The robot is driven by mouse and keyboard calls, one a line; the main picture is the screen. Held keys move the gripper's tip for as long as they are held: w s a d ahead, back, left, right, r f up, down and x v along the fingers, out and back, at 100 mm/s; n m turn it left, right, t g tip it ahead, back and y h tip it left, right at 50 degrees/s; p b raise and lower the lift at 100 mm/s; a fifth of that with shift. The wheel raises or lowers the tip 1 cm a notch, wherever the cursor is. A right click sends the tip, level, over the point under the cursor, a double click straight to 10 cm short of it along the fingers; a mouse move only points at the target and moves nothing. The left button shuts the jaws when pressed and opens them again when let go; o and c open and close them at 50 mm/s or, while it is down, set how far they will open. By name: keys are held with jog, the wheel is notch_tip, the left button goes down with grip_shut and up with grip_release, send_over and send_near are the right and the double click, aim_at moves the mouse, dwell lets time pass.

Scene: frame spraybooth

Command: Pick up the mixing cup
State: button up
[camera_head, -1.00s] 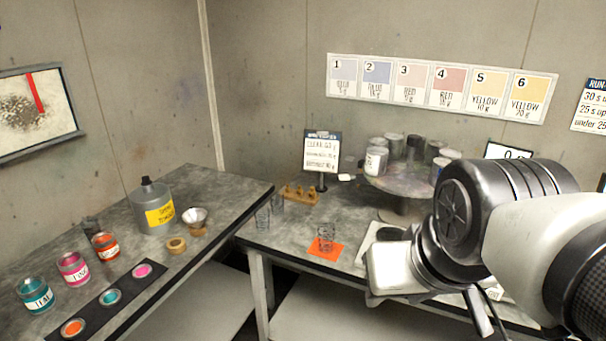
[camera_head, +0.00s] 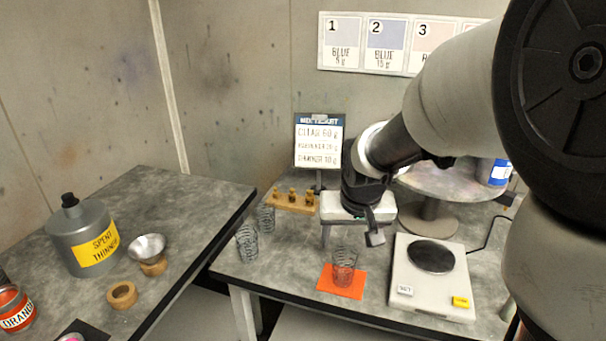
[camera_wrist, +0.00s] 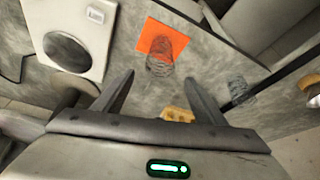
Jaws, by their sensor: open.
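A clear cup with dark wire-like markings (camera_head: 343,266), which I take for the mixing cup, stands upright on an orange square mat (camera_head: 334,289). In the wrist view the cup (camera_wrist: 160,66) shows just past the fingertips, at the edge of the mat (camera_wrist: 170,38). My gripper (camera_head: 350,239) is open and empty. It is above and behind the cup, apart from it. In the wrist view the gap between my fingertips (camera_wrist: 159,80) lines up roughly with the cup. Two similar clear cups (camera_head: 247,243) (camera_head: 265,218) stand to the left, near the table edge.
A white scale (camera_head: 403,292) with a dark round plate sits right of the mat. A wooden block with pegs (camera_head: 291,203) and a recipe sign (camera_head: 319,142) stand behind. A turntable (camera_head: 427,183) is at the back right. The left table holds a thinner can (camera_head: 83,235).

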send_over(344, 259)
jog(key=s, duration=0.3)
jog(key=f, duration=0.6)
jog(key=shift+w+a+f+b, duration=0.15)
jog(key=shift+w+a+b, duration=0.05)
jog(key=shift+a+b, duration=0.15)
jog(key=x, duration=0.4)
jog(key=shift+s+d+f+b, duration=0.1)
jog(key=shift+d+f+b, duration=0.05)
jog(key=shift+b, duration=0.2)
jog(key=shift+w+f, duration=0.3)
jog(key=shift+f, duration=0.2)
jog(key=c, duration=1.1)
